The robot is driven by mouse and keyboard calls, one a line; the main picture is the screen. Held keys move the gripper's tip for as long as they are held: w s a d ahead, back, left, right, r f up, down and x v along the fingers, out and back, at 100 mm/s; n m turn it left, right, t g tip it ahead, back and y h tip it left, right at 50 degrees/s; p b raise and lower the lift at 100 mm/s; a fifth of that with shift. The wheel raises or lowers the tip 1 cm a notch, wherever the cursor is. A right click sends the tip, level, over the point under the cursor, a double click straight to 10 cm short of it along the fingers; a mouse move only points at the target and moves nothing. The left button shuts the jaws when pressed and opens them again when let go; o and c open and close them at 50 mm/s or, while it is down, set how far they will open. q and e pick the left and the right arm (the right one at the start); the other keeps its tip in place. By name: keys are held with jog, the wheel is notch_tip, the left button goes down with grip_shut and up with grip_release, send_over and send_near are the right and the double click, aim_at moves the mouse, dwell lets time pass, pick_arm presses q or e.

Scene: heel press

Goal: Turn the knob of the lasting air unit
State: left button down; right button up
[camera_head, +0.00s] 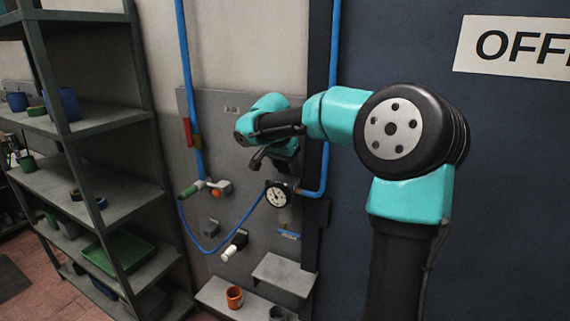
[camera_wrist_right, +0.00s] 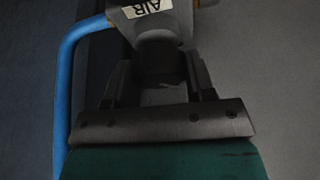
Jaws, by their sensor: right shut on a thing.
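The lasting air unit shows on the grey wall panel in the head view, with a round white-faced gauge (camera_head: 278,195) below my right gripper (camera_head: 270,158). In the right wrist view its grey body (camera_wrist_right: 180,25) carries a white label (camera_wrist_right: 147,7) reading AIR. The dark knob (camera_wrist_right: 160,65) sits between the two fingers of my right gripper, which is shut on it. In the head view the knob is hidden behind my gripper and wrist. My left gripper is in neither view.
A blue hose (camera_head: 325,150) runs beside the unit, and another hose (camera_head: 222,243) loops below. An orange cup (camera_head: 234,297) stands on a low ledge. A metal shelf rack (camera_head: 110,205) is at left.

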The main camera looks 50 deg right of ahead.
jog(key=shift+m+g, duration=0.6)
jog(key=shift+m, duration=1)
jog(key=o, duration=0.9)
jog(key=v, duration=1.7)
jog(key=shift+a+r, duration=0.1)
jog(key=shift+r, duration=0.05)
